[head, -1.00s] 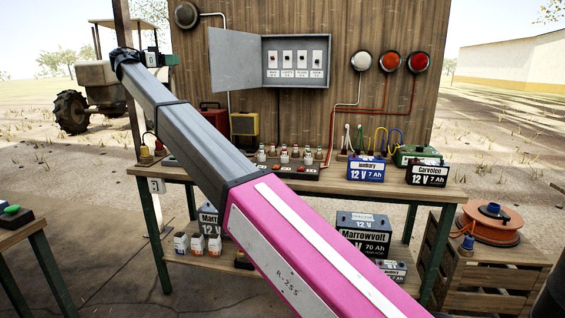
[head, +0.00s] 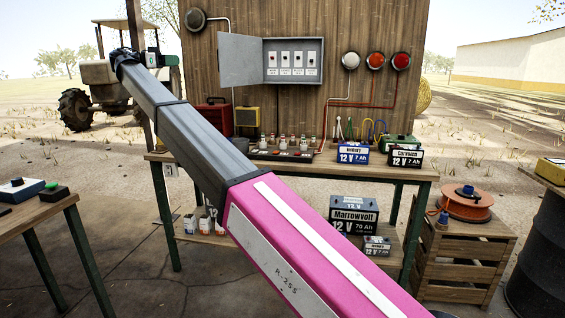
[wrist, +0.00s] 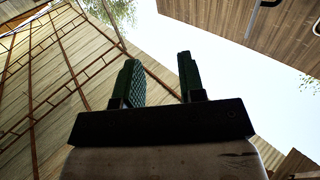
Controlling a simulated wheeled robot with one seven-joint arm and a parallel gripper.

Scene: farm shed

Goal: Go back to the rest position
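My gripper (wrist: 160,82) shows in the wrist view with its two green fingers apart and nothing between them. Sky, a plank roof and a wooden wall lie behind it. In the head view my pink and black arm reaches from the bottom right up to the upper left.
The workbench carries batteries (head: 352,153), a switch strip and small tools. Above it hangs an open switch box (head: 293,62). A crate (head: 462,262) with an orange reel (head: 466,204) and a dark drum (head: 540,258) stand right. A table (head: 40,211) with push buttons stands left.

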